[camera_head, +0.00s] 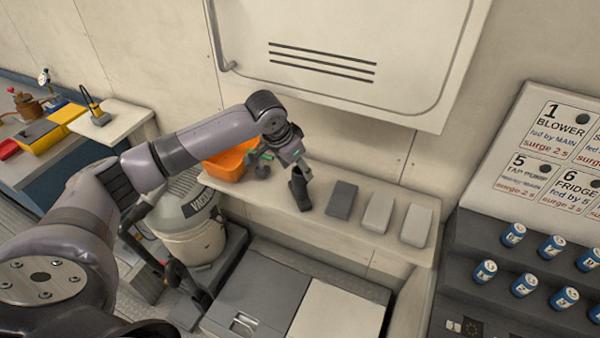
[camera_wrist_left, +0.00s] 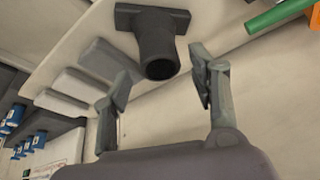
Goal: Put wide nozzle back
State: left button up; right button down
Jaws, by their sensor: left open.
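The dark wide nozzle (camera_head: 300,189) stands on the light shelf beside the orange bin, its flat wide end down and its round neck up. In the left wrist view the nozzle (camera_wrist_left: 156,42) shows its hollow round neck pointing toward the camera, with the flat wide foot behind. My left gripper (camera_head: 281,168) is open and empty, close to the nozzle's neck. In the left wrist view its two fingers (camera_wrist_left: 161,78) are spread, with the neck just beyond the gap between them. I cannot tell whether they touch it. My right gripper is not in view.
On the shelf (camera_head: 262,200) are an orange bin (camera_head: 230,160), a dark grey block (camera_head: 341,199) and two pale blocks (camera_head: 378,212). A vacuum canister (camera_head: 190,220) stands below. Blue cans (camera_head: 485,271) and a label board (camera_head: 565,150) are at right. A green rod (camera_wrist_left: 280,15) lies near the gripper.

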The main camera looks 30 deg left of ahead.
pick_arm(q)
jog(key=shift+b+v, duration=0.45)
jog(key=shift+v, duration=1.8)
